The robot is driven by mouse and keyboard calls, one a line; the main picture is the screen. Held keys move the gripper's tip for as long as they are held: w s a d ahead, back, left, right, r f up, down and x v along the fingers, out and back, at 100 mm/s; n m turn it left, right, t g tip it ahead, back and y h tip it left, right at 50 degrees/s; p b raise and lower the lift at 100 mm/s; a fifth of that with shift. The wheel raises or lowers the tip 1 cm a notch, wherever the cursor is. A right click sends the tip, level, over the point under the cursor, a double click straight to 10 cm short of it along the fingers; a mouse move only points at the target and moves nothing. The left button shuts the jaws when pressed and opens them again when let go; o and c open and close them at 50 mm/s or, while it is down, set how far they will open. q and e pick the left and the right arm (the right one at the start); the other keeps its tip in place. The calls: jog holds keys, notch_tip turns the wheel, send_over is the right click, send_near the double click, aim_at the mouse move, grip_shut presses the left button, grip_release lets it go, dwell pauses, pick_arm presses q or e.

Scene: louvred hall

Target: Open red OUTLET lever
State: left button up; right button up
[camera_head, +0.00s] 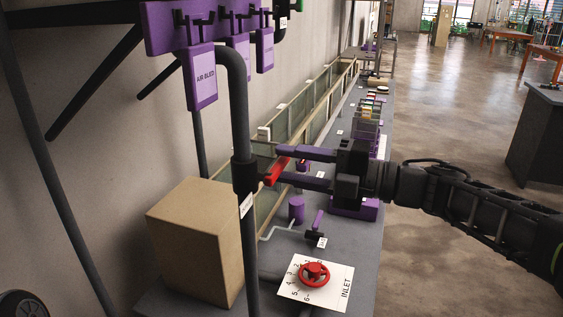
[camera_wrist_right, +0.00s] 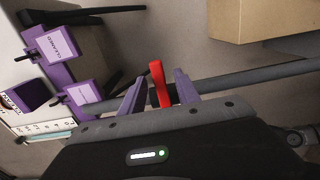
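The red lever (camera_head: 276,171) sits on a dark upright pipe (camera_head: 245,130) left of the bench's middle. A small white tag (camera_head: 246,205) hangs on the pipe, too small to read. My right gripper (camera_head: 276,166) comes in from the right with its purple fingers apart. The red lever lies between the fingers; it also shows in the right wrist view (camera_wrist_right: 160,84), with a finger on each side and small gaps. The gripper does not look closed on it. Part of the lever's joint is hidden behind the pipe and fingers. My left gripper is not in view.
A cardboard box (camera_head: 193,240) stands left of the pipe. A red INLET wheel (camera_head: 314,274) sits on a numbered white plate in front. A small purple-handled valve (camera_head: 317,229) is below the gripper. Purple tags, one marked AIR BLED (camera_head: 203,77), hang above. Open floor lies to the right.

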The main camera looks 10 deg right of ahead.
jog(key=shift+w+a, duration=0.2)
jog(key=shift+a, duration=0.05)
grip_shut()
dwell(0.5)
dwell(1.0)
